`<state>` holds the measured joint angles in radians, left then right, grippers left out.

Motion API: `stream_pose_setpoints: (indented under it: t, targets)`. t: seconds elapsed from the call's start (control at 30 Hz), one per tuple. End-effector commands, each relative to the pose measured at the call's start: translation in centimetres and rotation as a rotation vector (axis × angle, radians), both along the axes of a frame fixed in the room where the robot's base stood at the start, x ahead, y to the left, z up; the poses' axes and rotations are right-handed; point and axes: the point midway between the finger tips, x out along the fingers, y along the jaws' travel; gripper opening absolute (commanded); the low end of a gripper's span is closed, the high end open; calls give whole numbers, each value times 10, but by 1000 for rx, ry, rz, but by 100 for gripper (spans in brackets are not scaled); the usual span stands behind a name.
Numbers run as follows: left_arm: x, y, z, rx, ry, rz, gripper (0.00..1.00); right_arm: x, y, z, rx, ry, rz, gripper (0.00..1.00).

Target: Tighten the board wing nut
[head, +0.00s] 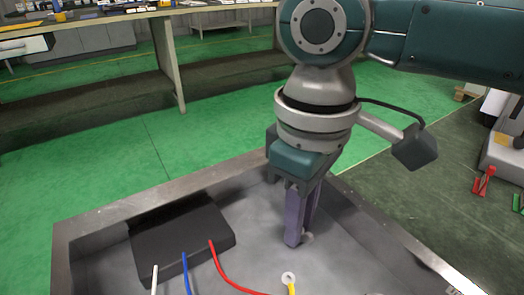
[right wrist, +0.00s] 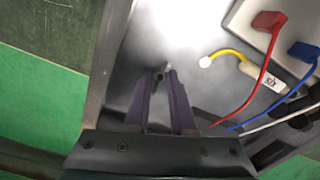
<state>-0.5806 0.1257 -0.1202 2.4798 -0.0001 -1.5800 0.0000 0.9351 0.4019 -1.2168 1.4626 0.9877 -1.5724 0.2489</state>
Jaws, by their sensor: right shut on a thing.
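My right gripper (head: 298,240) points down into the metal tray, its purple fingers near the tray floor. In the right wrist view its fingertips (right wrist: 160,78) are close together around a small grey piece, the board wing nut (right wrist: 159,73), which is mostly hidden by the fingers. A bit of grey hardware (head: 308,238) shows beside the fingertips in the head view. A yellow wire with a white ring end (head: 288,277) lies apart from the gripper; the ring also shows in the right wrist view (right wrist: 205,62). My left gripper is out of view.
A black box (head: 180,242) sits in the tray at left. White, blue and red (head: 216,262) wires run near it. The tray's raised metal rim (head: 150,206) surrounds the work area. A workbench (head: 90,22) stands far behind on the green floor.

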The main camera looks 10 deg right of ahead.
Motion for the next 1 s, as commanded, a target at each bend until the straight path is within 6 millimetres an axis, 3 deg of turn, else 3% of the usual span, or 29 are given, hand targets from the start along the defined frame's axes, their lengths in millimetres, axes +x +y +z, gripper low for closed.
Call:
stream_pose_setpoints:
  t: [0.5, 1.0]
  targets:
    - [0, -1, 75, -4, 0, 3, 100, -2, 0, 7, -1, 6, -388, 0]
    - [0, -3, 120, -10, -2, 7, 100, -2, 1, 3, 0, 6, -864, 0]
